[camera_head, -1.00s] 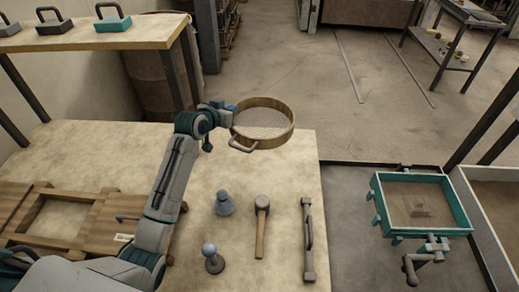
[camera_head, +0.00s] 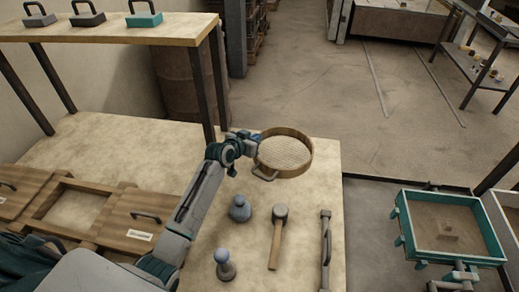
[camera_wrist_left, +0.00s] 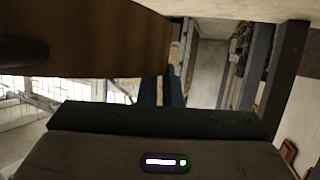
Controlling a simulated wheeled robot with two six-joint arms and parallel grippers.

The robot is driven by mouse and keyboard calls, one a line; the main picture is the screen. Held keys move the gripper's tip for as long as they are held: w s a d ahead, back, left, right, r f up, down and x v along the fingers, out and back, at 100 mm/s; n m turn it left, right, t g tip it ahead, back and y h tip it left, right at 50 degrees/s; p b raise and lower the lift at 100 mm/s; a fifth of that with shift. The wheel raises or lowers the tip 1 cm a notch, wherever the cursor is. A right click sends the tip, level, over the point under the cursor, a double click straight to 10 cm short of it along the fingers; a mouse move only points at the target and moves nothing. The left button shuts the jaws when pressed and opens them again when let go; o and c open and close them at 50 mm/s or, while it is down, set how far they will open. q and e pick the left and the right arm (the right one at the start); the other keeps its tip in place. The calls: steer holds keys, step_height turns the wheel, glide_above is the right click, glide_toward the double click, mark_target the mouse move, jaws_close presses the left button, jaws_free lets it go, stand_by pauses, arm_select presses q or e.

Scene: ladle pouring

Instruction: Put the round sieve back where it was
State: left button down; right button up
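The round sieve (camera_head: 286,152) has a wooden rim, a pale mesh and a metal handle on its near left side. In the head view it is at the far right part of the workbench. My left gripper (camera_head: 252,146) is at the sieve's left rim and appears closed on it; the fingertips are hidden. In the left wrist view the sieve's brown rim (camera_wrist_left: 90,40) fills the upper left, close to the dark gripper body. Whether the sieve touches the bench cannot be told. My right gripper is not in view.
A mallet (camera_head: 277,238), a blue-grey knobbed tool (camera_head: 240,209), another round-headed tool (camera_head: 224,264) and a long bar (camera_head: 325,250) lie in front. A shelf (camera_head: 110,32) holds several handled blocks. Wooden frames (camera_head: 75,208) are left. A teal sand box (camera_head: 450,225) stands right.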

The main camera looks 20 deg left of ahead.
arm_select(q)
step_height(320, 180, down, 5)
steer(key=shift+w+r, duration=0.1)
steer(key=shift+r, duration=0.05)
steer(key=c, duration=1.6)
jaws_free()
steer(key=b+v, duration=0.1)
steer(key=v, duration=1)
steer(key=shift+s+a+r, duration=0.1)
steer(key=shift+s+r, duration=0.2)
steer(key=shift+s, duration=0.2)
